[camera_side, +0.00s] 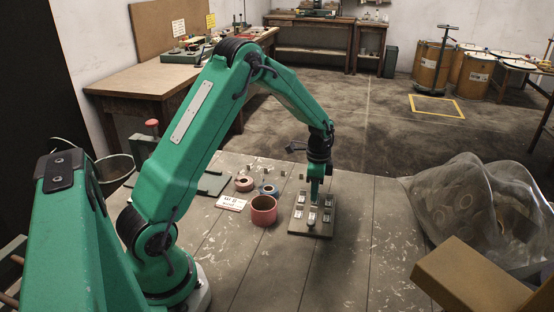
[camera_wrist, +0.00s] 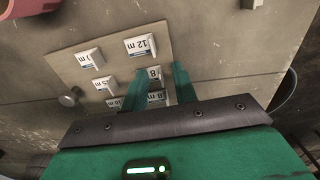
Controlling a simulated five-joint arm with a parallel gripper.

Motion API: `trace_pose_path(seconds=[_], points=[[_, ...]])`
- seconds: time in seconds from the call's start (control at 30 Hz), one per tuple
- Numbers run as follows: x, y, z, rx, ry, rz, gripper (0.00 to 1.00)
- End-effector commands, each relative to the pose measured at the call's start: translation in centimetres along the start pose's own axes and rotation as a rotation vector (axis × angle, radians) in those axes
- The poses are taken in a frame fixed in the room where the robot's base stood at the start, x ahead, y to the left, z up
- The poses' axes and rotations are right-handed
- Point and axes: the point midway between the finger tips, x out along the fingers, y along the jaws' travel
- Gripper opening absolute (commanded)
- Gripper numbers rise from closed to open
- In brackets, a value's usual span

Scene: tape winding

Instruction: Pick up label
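Several small white labels with dark print sit raised on a flat board (camera_side: 296,228), which lies on the grey table below my gripper (camera_side: 315,200). In the wrist view the board (camera_wrist: 68,62) carries a "12 m" label (camera_wrist: 140,46), a "7 m" label (camera_wrist: 90,58) and another label (camera_wrist: 103,83) on the left. A label reading "8" (camera_wrist: 155,73) and one below it (camera_wrist: 157,97) show between my green fingers, partly covered. My gripper (camera_wrist: 162,75) is open, its fingers apart and low over the board. Whether a finger touches a label I cannot tell.
A red-brown cup (camera_side: 264,212) stands left of the board, with a white printed card (camera_side: 231,203) beside it. Tape rolls (camera_side: 245,184) lie behind. A clear plastic bag (camera_side: 480,205) and a cardboard box (camera_side: 470,280) are on the right. The table front is clear.

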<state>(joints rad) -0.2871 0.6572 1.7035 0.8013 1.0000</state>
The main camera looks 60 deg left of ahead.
Motion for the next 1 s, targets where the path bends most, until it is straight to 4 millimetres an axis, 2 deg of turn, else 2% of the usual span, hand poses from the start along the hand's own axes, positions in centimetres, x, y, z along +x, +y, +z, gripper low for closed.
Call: trace_pose_path(seconds=[0.03, 0.17, 0.73, 1.0], points=[[0.0, 0.0, 0.0, 0.000, 0.000, 0.000, 0.24], [0.0, 0.0, 0.0, 0.000, 0.000, 0.000, 0.00], [-0.2, 0.0, 0.0, 0.000, 0.001, -0.001, 0.00], [-2.2, 0.0, 0.0, 0.000, 0.002, -0.003, 0.00]])
